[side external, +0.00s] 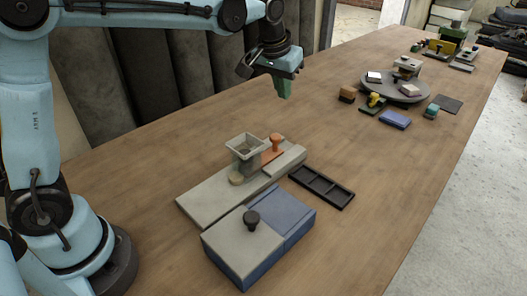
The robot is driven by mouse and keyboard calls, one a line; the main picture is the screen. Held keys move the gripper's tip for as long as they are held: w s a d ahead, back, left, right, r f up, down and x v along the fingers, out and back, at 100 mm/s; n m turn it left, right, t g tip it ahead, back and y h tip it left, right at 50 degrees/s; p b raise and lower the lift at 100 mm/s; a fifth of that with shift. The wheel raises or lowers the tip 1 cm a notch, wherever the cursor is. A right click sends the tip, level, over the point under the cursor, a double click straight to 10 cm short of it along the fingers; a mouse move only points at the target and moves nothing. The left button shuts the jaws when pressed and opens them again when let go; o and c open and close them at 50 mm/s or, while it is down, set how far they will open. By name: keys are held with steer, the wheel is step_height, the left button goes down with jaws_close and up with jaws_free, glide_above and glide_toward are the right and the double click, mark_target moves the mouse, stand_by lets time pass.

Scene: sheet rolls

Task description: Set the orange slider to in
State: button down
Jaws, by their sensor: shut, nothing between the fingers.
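The orange slider (275,148) has an upright knob and a flat orange plate at its foot. It sits on the far part of a grey board (212,198), just right of a square grey hopper (246,150). A small pale round piece (237,178) is at the hopper's foot. My gripper (284,93) points down with its green fingers together and nothing between them. It is in the air above and beyond the slider, apart from it. Whether the slider plate reaches under the hopper is hard to tell.
A blue box (295,212) with a grey lid (240,246) and black knob (252,218) stands in front of the board. A black compartment tray (322,187) lies to its right. A round grey turntable (405,94) with small blocks stands farther back. The table between is clear.

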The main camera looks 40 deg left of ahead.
mark_target(271, 140)
steer(key=x, duration=1)
steer(key=shift+s+d, duration=0.15)
steer(key=shift+s, duration=0.9)
steer(key=shift+s+d+f, duration=0.1)
steer(key=shift+s+f, duration=0.1)
steer(key=shift+s, duration=0.75)
steer(key=shift+s, duration=0.1)
steer(key=shift+s, duration=2.1)
